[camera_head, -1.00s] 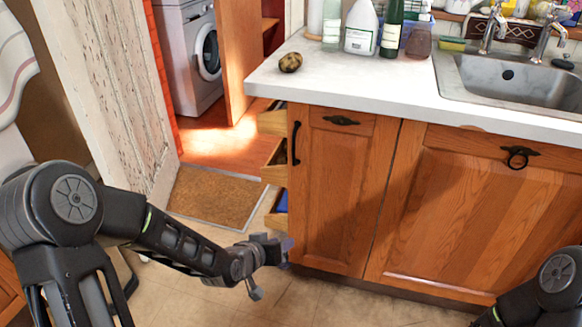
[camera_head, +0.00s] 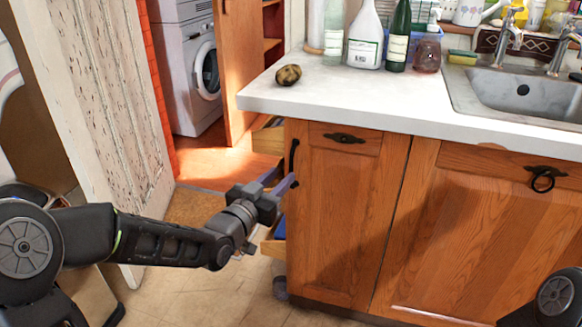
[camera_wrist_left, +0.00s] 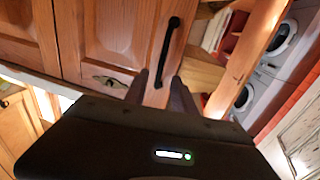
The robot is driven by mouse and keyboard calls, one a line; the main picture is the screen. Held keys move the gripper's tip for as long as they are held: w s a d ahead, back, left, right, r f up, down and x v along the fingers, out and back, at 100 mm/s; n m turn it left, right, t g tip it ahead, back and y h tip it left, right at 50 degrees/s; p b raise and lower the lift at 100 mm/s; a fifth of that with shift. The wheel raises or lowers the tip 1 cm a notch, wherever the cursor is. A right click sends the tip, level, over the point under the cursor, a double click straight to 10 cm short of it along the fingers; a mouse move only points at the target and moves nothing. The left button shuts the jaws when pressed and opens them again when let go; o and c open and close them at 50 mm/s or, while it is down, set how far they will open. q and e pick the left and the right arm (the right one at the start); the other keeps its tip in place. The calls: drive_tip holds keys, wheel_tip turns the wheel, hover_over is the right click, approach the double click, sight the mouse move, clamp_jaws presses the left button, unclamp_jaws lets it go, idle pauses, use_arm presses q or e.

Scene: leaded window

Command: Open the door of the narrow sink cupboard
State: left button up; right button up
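The narrow sink cupboard has a wooden door (camera_head: 335,215) that looks shut. A black vertical bar handle (camera_head: 294,155) sits near its upper left edge. My left gripper (camera_head: 285,178) is at the lower part of this handle, with its two fingers apart. In the left wrist view, the handle (camera_wrist_left: 165,52) runs down to the gap between the two dark fingers (camera_wrist_left: 158,90). I cannot tell whether they touch it. The door's panel (camera_wrist_left: 105,30) shows there too. My right gripper is out of view; only part of my right arm shows at the lower right.
Open drawers (camera_head: 268,140) stick out left of the cupboard. A white worktop (camera_head: 330,95) overhangs it, with a potato (camera_head: 288,75), bottles and a sink (camera_head: 525,95). A wider cupboard door (camera_head: 480,235) adjoins on the right. The floor in front is clear.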

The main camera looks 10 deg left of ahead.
sight(290, 168)
use_arm(q)
drive_tip(key=x, duration=0.6)
drive_tip(key=shift+w+b, duration=0.1)
drive_tip(key=shift+b, duration=0.25)
drive_tip(key=shift+c, duration=0.2)
clamp_jaws()
idle(0.9)
